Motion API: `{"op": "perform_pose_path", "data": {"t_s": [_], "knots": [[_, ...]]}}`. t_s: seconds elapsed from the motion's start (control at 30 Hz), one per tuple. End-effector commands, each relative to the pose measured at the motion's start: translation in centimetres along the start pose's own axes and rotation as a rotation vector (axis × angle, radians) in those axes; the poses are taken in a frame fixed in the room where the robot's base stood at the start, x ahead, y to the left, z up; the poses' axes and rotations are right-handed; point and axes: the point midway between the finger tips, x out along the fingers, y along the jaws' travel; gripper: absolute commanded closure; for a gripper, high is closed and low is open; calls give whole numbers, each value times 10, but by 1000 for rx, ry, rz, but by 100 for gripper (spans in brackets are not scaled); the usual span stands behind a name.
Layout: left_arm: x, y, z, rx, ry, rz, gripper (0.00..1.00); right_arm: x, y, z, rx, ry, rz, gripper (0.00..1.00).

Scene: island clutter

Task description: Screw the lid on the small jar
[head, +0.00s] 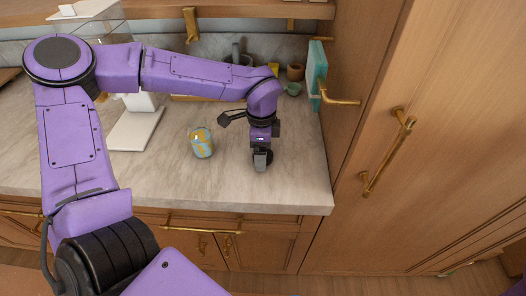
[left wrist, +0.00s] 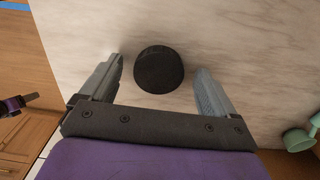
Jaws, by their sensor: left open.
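The small jar (head: 202,142), patterned in blue and yellow, stands upright on the counter, left of my left gripper (head: 262,163) in the head view. It looks uncovered, but its top is too small to be sure. The round black lid (left wrist: 159,69) lies on the counter in the left wrist view. My left gripper (left wrist: 160,88) points down with its fingers open, one on each side of the lid and apart from it. In the head view the gripper mostly hides the lid. A purple and dark part at the left wrist view's edge may be my right gripper (left wrist: 32,97).
The marble counter (head: 225,185) is clear in front of the jar. A white stand (head: 132,130) is at left. A green cup (head: 292,89), a brown pot (head: 295,72) and a teal board (head: 316,75) stand at the back right, near the tall wooden cabinet (head: 440,130).

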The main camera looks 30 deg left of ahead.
Motion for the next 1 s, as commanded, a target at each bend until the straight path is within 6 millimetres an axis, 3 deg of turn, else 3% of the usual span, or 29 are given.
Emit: {"op": "perform_pose_path", "data": {"t_s": [0.37, 0.53, 0.57, 0.87, 1.0], "knots": [[4, 0, 0, 1, 0, -1, 10, 0, 0, 0, 0, 0, 0, 57], [4, 0, 0, 1, 0, -1, 62, 0, 0, 0, 0, 0, 0, 57], [4, 0, 0, 1, 0, -1, 68, 0, 0, 0, 0, 0, 0, 57], [4, 0, 0, 1, 1, -1, 69, 0, 0, 0, 0, 0, 0, 57], [-8, -1, -1, 0, 3, -4, 69, 3, 0, 1, 0, 0, 0, 57]]}}
